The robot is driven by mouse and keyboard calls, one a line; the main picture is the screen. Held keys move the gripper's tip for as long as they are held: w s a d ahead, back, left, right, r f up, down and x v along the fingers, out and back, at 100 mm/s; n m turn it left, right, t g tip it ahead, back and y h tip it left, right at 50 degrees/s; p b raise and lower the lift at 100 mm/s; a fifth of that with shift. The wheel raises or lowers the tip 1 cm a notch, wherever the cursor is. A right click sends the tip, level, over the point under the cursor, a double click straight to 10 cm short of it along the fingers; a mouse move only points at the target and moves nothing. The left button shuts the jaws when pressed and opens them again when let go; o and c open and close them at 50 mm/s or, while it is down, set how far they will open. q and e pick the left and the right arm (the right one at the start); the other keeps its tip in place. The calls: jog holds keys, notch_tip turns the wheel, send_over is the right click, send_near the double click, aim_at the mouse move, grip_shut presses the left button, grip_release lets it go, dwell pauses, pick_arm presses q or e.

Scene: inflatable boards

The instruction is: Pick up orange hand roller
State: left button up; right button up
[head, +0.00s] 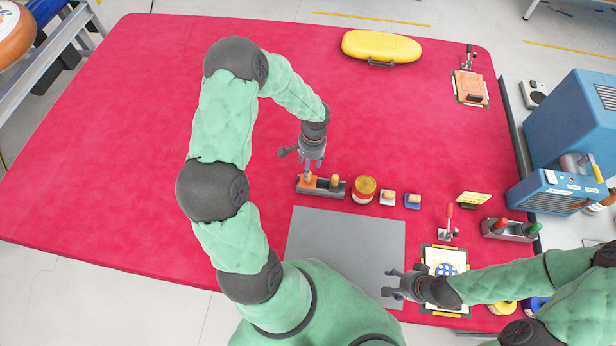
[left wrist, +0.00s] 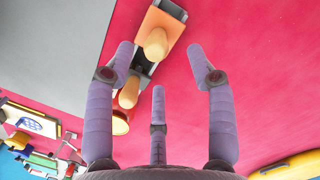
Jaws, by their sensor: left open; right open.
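The orange hand roller (head: 308,182), an orange block with a wooden knob, sits at the left end of a dark tray (head: 323,194) on the red table. A second wooden knob (head: 335,180) stands at the tray's right end. My left gripper (head: 310,170) is open just above the orange roller and partly covers it. In the left wrist view the roller (left wrist: 172,28) lies ahead of the spread, empty fingers (left wrist: 160,62); I cannot tell whether any finger touches it. My right gripper (head: 390,285) is open and empty beside the clipboard with a blue pattern (head: 445,268).
A red-and-yellow tin (head: 364,189) and small blocks (head: 388,198) stand right of the tray. A grey mat (head: 345,240) lies in front. A yellow case (head: 381,47) is at the back, a blue machine (head: 570,120) at the right. The table's left side is clear.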

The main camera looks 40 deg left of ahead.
aim_at(308, 180)
pick_arm(q)
jog(key=f, duration=0.4)
jog(key=s+f, duration=0.1)
jog(key=f, duration=0.1)
jog(key=shift+d+f, duration=0.15)
jog(key=shift+f, duration=0.25)
grip_shut()
